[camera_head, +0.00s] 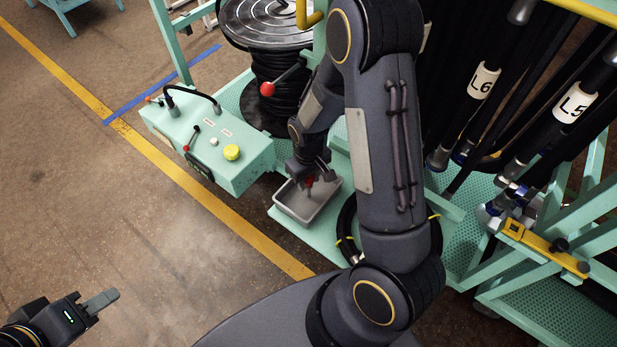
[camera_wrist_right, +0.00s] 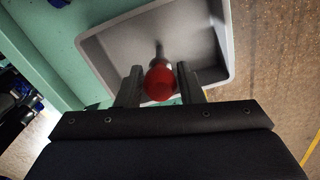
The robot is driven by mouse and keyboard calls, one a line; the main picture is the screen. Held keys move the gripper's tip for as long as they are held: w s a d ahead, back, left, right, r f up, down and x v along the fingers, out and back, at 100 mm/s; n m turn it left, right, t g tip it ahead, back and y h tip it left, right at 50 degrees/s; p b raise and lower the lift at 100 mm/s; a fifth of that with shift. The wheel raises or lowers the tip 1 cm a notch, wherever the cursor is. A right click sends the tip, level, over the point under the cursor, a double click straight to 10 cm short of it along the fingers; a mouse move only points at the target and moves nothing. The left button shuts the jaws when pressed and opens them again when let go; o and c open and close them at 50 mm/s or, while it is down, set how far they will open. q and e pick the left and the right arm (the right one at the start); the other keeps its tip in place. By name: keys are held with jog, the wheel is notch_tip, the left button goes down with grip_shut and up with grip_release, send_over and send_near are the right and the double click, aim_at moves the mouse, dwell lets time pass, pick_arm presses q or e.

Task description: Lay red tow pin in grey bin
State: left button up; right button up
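The red tow pin has a round red head (camera_wrist_right: 160,82) and a grey shaft. My right gripper (camera_head: 312,181) is shut on the head, with one finger on each side in the right wrist view (camera_wrist_right: 161,88). The pin also shows in the head view (camera_head: 309,183), its shaft pointing down into the grey bin (camera_head: 290,210). The bin is a shallow open tray, also in the right wrist view (camera_wrist_right: 105,60). Whether the shaft touches its floor is unclear. My left gripper (camera_head: 101,301) is at lower left, away from everything; its finger gap cannot be made out.
A teal control box (camera_head: 215,150) with levers and a yellow button stands left of the bin. Behind is a hose reel (camera_head: 270,25) and a red-knobbed lever (camera_head: 267,89). A coiled black hose (camera_head: 347,235) lies right of the bin. Labelled hoses (camera_head: 483,80) hang at right.

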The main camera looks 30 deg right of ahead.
jog(key=shift+o, duration=1.4)
jog(key=shift+r, duration=0.5)
notch_tip(320, 180, up, 11)
jog(key=p, duration=0.2)
jog(key=s+a+r+m+t+y, duration=0.1)
jog(key=s+a+r+t+y, duration=0.1)
jog(key=s+r, duration=0.5)
jog(key=s+a+r+m+t+y, duration=0.1)
jog(key=s+a+r+m+t, duration=0.1)
jog(key=s+r, duration=0.5)
jog(key=s+t, duration=0.1)
jog(key=s, duration=0.2)
jog(key=shift+s+a+r+t+y, duration=0.15)
jog(key=shift+a+r+t+y, duration=0.15)
jog(key=shift+r+y, duration=0.1)
